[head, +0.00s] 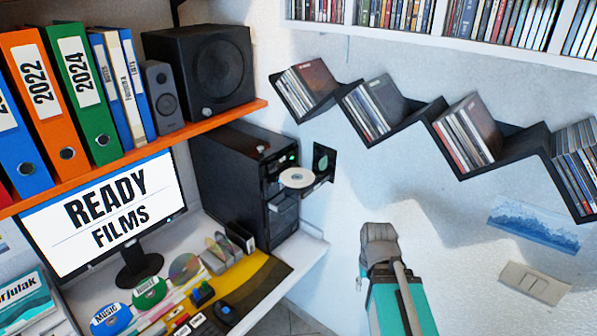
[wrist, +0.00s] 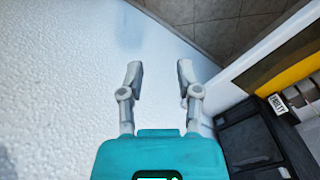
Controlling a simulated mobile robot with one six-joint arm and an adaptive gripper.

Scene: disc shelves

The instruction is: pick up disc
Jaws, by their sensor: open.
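A pale disc (head: 297,178) lies on the open drive tray of the black computer tower (head: 228,185) in the head view. More discs lie on the desk: a blue one (head: 110,320), a green one (head: 149,291) and a shiny one (head: 184,268). My gripper (head: 378,240) is to the right of the tray and lower in the picture, apart from it. In the wrist view my gripper (wrist: 160,70) has its two fingers spread with nothing between them. No disc is discernible in the wrist view.
Black zigzag shelves (head: 416,116) with cases hang on the wall to the right. An orange shelf (head: 150,152) with binders and speakers is above the monitor (head: 104,222). The desk edge (head: 290,282) is at the lower middle. The wall around my gripper is mostly bare.

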